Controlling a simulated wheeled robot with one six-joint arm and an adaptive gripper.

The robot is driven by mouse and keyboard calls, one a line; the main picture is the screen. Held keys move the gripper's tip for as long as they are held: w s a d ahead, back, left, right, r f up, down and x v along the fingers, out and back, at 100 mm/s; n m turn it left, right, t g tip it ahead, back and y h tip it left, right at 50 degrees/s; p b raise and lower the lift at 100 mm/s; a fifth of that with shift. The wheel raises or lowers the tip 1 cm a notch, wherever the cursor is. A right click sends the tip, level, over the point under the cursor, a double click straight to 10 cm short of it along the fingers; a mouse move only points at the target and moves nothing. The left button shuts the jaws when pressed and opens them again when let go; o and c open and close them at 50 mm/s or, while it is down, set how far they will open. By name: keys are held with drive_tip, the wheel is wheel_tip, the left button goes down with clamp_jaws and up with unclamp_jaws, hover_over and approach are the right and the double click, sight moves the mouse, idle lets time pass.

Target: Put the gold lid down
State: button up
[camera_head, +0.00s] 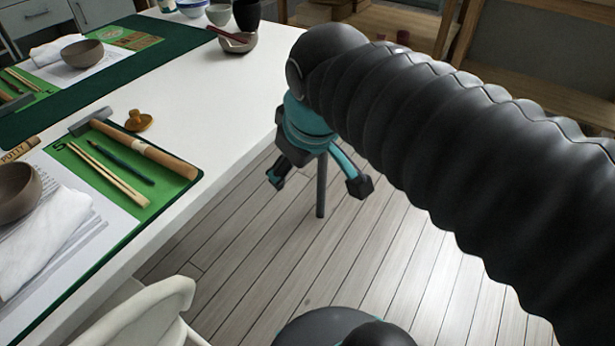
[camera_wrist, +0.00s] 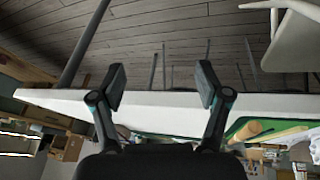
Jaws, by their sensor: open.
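The gold lid (camera_head: 138,120), a small golden-brown disc with a knob, rests on the white table (camera_head: 225,95) in the head view, just beyond the hammer head and the green mat. My gripper (camera_head: 318,183) hangs off the table's right edge, above the floor, apart from the lid. Its two fingers are spread wide with nothing between them. In the wrist view my gripper (camera_wrist: 162,85) is also open and empty, with the table edge (camera_wrist: 150,108) crossing behind the fingers. I cannot make out the lid in the wrist view.
A hammer (camera_head: 140,148), wooden sticks (camera_head: 112,172) and a dark tool (camera_head: 122,163) lie on the green mat (camera_head: 150,205). Brown bowls (camera_head: 82,53) and a white cloth (camera_head: 40,240) stand nearby. A white chair (camera_head: 140,315) is at the front. Bare table surrounds the lid's right side.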

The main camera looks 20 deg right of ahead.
drive_tip(key=s+d+f+m, duration=0.2)
drive_tip(key=s+f+m, duration=0.2)
drive_tip(key=f, duration=0.1)
drive_tip(key=shift+f+m+t, duration=0.2)
drive_tip(key=shift+m+t, duration=0.1)
drive_tip(key=shift+m, duration=0.1)
